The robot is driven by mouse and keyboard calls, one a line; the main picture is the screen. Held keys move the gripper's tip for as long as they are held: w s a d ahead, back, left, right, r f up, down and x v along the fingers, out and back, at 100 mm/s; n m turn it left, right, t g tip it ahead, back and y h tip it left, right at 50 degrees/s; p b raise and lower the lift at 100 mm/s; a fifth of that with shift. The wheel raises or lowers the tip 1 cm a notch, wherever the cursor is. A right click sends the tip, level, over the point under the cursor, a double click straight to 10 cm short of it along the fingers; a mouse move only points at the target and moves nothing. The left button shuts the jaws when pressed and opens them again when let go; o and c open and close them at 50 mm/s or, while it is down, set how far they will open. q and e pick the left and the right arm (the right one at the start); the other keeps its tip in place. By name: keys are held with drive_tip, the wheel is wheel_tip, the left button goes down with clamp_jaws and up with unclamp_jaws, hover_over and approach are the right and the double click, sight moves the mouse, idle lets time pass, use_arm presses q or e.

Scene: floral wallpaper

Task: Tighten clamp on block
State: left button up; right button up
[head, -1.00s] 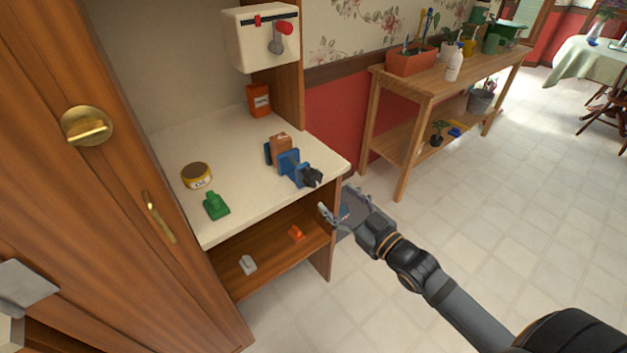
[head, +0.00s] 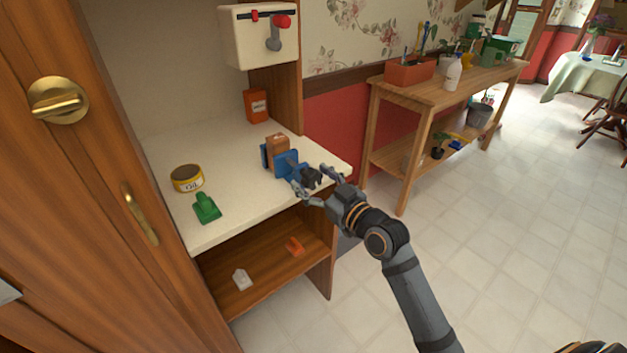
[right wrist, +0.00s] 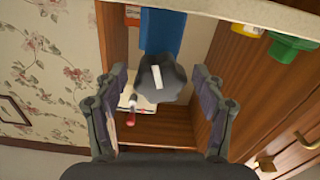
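The blue clamp (head: 287,163) sits near the right front edge of the cream countertop, with the brown block (head: 277,146) between its jaws. Its dark lobed knob (head: 311,178) faces out toward the edge. My right gripper (head: 314,181) is open, with a finger on either side of the knob. In the right wrist view, the knob (right wrist: 160,80) with a white mark is centred between the open fingers, with gaps on both sides. The clamp's blue body (right wrist: 161,30) shows behind the knob. My left gripper cannot be made out.
A yellow-and-black tin (head: 187,179) and a green tool (head: 206,208) stand left on the countertop (head: 230,205). An orange container (head: 256,106) stands at the back under a wall-mounted box (head: 258,38). A lower shelf (head: 265,267) holds small items. A wooden side table (head: 450,90) stands right.

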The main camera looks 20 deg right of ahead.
drive_tip(key=c, duration=1.1)
drive_tip(key=shift+r+m+p, duration=0.15)
drive_tip(key=shift+m+p, duration=0.75)
drive_tip(key=shift+m, duration=0.2)
drive_tip(key=m+p, duration=0.1)
drive_tip(key=m, duration=0.1)
drive_tip(key=shift+m+p, duration=0.3)
drive_tip(key=shift+p, duration=0.05)
drive_tip(key=m+p, duration=0.1)
drive_tip(key=m, duration=0.2)
drive_tip(key=shift+p, duration=0.4)
drive_tip(key=shift+m+p, duration=0.65)
drive_tip(key=shift+m, duration=0.95)
drive_tip(key=shift+f, duration=0.2)
